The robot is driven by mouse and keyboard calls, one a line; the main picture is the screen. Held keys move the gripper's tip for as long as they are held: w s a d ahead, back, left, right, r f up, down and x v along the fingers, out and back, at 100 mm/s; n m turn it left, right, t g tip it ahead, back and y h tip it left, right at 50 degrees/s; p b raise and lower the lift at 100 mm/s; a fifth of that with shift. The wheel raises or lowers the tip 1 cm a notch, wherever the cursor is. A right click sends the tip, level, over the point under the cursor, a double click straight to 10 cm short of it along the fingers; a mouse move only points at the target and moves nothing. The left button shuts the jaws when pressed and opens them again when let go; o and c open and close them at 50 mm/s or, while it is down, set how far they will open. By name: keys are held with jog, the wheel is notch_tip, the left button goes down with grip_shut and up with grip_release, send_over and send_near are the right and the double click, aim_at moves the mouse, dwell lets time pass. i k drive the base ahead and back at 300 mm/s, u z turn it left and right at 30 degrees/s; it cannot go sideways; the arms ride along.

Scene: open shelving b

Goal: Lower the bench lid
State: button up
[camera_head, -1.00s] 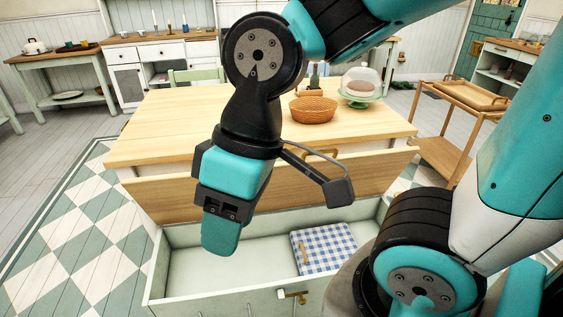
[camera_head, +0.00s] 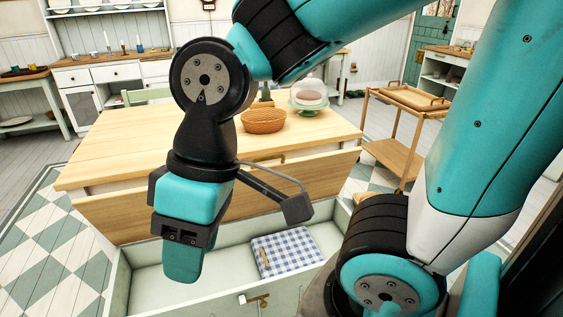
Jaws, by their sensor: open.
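The bench (camera_head: 119,278) is an open pale green box in the foreground. Its wooden lid (camera_head: 300,189) stands raised and tilted along the far side, in front of the table. A brass fitting (camera_head: 262,299) is on the near wall. A blue-and-white checked cloth (camera_head: 290,250) lies inside, toward the right. My gripper (camera_head: 182,262) points down in front of the lid, over the left part of the box. It is open and seems to hold nothing. It hides part of the lid and the box interior; whether it touches the lid cannot be told.
A wooden table (camera_head: 120,140) stands behind the lid, with a wicker basket (camera_head: 264,120) and a domed cake stand (camera_head: 309,96) on it. A wooden trolley (camera_head: 408,110) stands at right. The checkered floor at left is clear.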

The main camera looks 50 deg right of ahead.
aim_at(124, 216)
jog(key=u, duration=0.1)
jog(key=k, duration=0.2)
jog(key=z, duration=0.85)
jog(key=i, duration=0.55)
jog(key=u, duration=0.75)
